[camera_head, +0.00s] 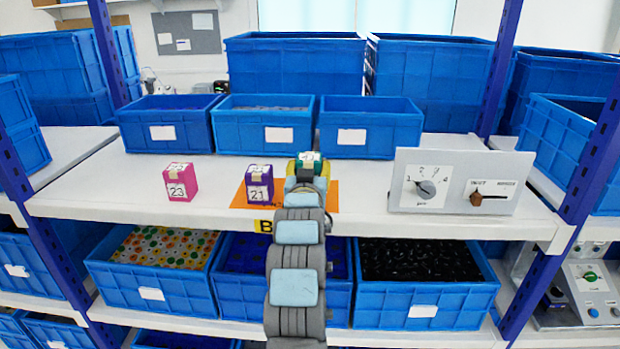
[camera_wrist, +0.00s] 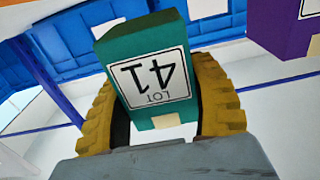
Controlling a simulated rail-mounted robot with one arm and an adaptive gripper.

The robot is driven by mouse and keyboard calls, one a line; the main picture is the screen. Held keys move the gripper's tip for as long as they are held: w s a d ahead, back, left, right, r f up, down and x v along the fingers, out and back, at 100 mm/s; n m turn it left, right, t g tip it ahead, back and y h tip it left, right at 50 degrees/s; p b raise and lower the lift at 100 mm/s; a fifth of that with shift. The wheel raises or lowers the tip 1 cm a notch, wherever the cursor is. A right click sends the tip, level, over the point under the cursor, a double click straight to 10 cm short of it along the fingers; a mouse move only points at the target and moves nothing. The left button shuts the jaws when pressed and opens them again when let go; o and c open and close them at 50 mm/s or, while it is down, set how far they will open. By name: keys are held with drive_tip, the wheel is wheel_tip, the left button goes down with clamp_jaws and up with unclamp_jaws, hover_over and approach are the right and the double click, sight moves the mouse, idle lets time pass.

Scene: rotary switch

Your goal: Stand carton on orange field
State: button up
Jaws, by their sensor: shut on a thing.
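My gripper (camera_head: 307,172) is shut on a green carton (camera_head: 299,168) with a white top label. In the wrist view, its yellow fingers (camera_wrist: 158,110) lie on either side of the green carton (camera_wrist: 147,42), whose label reads LOT 41 upside down. The orange field (camera_head: 333,196) lies on the shelf, partly hidden by my arm. A purple carton marked 21 (camera_head: 259,184) stands upright at the field's left part; it also shows at upper right in the wrist view (camera_wrist: 275,28). The green carton is over the field's right part; whether it touches it is hidden.
A pink carton marked 23 (camera_head: 180,184) stands on the shelf to the left. A grey switch panel (camera_head: 450,185) stands to the right. Blue bins (camera_head: 265,138) line the shelf's back. Clear white shelf lies between field and panel.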

drive_tip(key=shift+w+d+f, duration=0.15)
drive_tip(key=shift+w+f, duration=0.05)
drive_tip(key=shift+f, duration=0.15)
drive_tip(key=shift+f+p, duration=0.45)
drive_tip(key=shift+f, duration=0.95)
drive_tip(key=shift+f, duration=0.1)
drive_tip(key=shift+f, duration=0.15)
drive_tip(key=o, duration=1.2)
drive_tip(key=shift+r, duration=0.3)
drive_tip(key=shift+s+f, duration=0.15)
drive_tip(key=shift+s, duration=0.35)
drive_tip(key=shift+s+a+b, duration=0.15)
drive_tip(key=shift+s+b, duration=0.4)
drive_tip(key=shift+s, duration=1.3)
drive_tip(key=shift+s+a+b, duration=0.15)
drive_tip(key=shift+s+b, duration=0.45)
drive_tip(key=shift+s, duration=1.25)
drive_tip(key=shift+s+a+b, duration=0.15)
drive_tip(key=shift+s+b, duration=0.4)
drive_tip(key=shift+s, duration=1.3)
